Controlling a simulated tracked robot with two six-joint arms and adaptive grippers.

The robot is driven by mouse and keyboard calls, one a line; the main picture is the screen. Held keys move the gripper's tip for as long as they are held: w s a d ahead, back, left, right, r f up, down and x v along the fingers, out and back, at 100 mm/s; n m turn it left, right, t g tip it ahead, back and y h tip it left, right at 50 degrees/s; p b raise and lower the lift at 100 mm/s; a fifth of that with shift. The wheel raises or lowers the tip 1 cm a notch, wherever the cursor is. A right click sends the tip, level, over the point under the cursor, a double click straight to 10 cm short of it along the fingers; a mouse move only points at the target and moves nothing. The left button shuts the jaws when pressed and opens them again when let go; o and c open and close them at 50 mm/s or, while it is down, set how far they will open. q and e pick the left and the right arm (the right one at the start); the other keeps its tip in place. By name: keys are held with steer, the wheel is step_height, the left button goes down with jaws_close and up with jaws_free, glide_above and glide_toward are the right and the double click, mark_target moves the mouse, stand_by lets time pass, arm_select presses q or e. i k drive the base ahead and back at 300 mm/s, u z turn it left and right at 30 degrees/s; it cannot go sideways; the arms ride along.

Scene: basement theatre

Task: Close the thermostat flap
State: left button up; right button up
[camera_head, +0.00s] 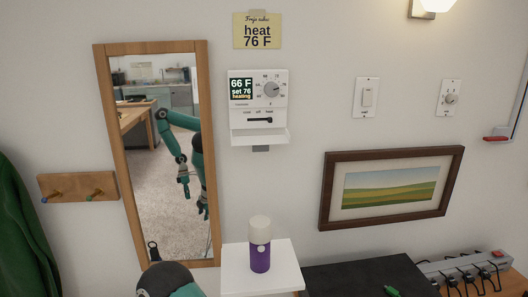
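The white thermostat (280,103) hangs on the wall right of the mirror. Its display reads 66 F, set 76, heating. A round dial sits to the right of the display, and a slider marked cool, off, heat is below. The thermostat flap (260,136) is open, sticking out from the bottom edge like a ledge, with the slider exposed. Nothing touches it. Neither gripper shows directly. A dark and teal part of my arm shows at the bottom left.
A wood-framed mirror (113,150) and peg rail (60,187) are at left. A purple bottle (260,258) stands on a white shelf (286,278) below the thermostat. A framed picture (328,190), switches and a power strip (465,265) are at right. Wall around the thermostat is clear.

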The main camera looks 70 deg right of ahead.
mark_target(260, 143)
steer(key=z, duration=0.15)
steer(key=k, duration=1.3)
steer(key=z, duration=0.5)
steer(key=i, duration=0.9)
